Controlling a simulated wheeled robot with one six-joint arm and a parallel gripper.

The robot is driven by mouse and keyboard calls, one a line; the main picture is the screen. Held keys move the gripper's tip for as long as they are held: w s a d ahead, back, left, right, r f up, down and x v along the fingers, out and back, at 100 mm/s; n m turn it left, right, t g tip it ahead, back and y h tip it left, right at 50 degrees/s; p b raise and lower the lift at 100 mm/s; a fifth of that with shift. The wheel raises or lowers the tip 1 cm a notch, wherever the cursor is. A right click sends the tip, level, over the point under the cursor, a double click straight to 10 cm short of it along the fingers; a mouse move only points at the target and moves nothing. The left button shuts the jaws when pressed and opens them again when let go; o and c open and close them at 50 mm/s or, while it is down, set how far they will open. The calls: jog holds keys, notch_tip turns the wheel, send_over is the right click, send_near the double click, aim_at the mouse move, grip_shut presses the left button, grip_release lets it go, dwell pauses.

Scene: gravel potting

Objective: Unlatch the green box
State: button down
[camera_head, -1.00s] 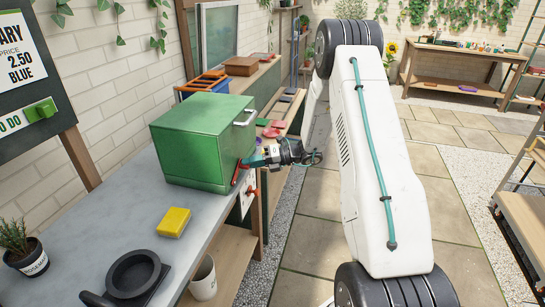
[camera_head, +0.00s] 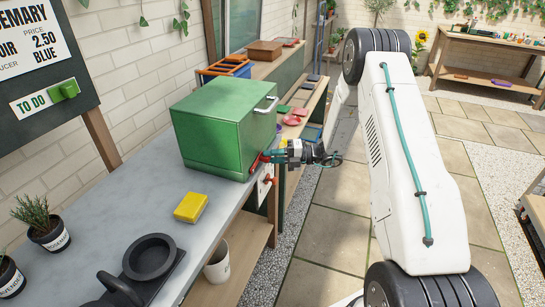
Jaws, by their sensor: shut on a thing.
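The green box (camera_head: 211,130) stands on the grey bench top, its lid down. A silver bar handle (camera_head: 265,104) is on its right-hand face, near the top. A red latch lever (camera_head: 254,165) sits low on that same face, near the front corner.
A yellow sponge (camera_head: 190,207) lies on the bench in front of the box. A black round dish (camera_head: 150,258) is nearer. A potted rosemary (camera_head: 42,224) stands at left. A white cup (camera_head: 217,262) sits below the bench edge. Paved floor to the right is open.

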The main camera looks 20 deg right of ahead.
jog(key=shift+w, duration=0.1)
jog(key=c, duration=1.3)
grip_release()
jog(key=v, duration=0.7)
jog(key=shift+d, duration=0.4)
